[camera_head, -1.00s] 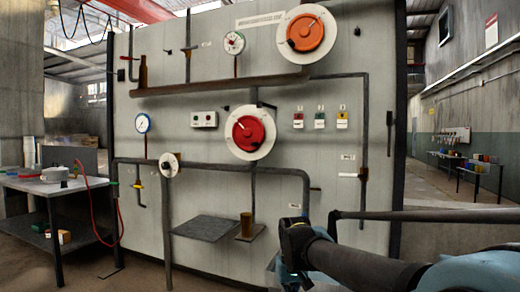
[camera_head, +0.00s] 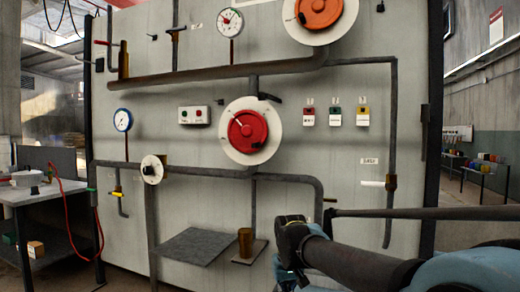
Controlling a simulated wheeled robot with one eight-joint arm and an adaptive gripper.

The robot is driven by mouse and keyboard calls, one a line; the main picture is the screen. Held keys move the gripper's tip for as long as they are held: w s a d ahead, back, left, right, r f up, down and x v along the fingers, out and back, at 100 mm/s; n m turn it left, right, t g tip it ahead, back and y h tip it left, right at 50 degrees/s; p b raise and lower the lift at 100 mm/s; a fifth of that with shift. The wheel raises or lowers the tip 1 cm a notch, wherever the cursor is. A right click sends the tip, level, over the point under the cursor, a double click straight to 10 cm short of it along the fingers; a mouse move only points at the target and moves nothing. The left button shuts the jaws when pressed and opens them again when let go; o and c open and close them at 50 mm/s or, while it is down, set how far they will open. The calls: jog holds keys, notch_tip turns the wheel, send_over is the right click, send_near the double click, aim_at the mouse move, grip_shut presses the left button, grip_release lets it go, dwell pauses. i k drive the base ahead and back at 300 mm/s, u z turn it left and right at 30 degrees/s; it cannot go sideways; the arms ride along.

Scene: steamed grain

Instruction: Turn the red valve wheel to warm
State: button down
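The red valve wheel (camera_head: 249,132) sits on a round white dial plate (camera_head: 272,152) in the middle of the grey panel. The labels on the plate are too small to read. My arm reaches in from the lower right, its end joint below and right of the wheel and apart from it. My gripper's fingers do not show clearly, so I cannot tell whether it is open or shut.
An orange wheel (camera_head: 319,10) is at the top right of the panel. Pipes (camera_head: 215,72) cross above and below the red wheel. A grey shelf (camera_head: 197,246) and a brown cup (camera_head: 245,242) are low on the panel. A table (camera_head: 42,190) stands at the left.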

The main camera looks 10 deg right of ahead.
aim_at(248, 129)
jog(key=u, duration=0.05)
jog(key=i, duration=0.15)
jog(key=z, duration=0.6)
jog(key=k, duration=1.3)
jog(key=u, duration=1.2)
jog(key=i, duration=1)
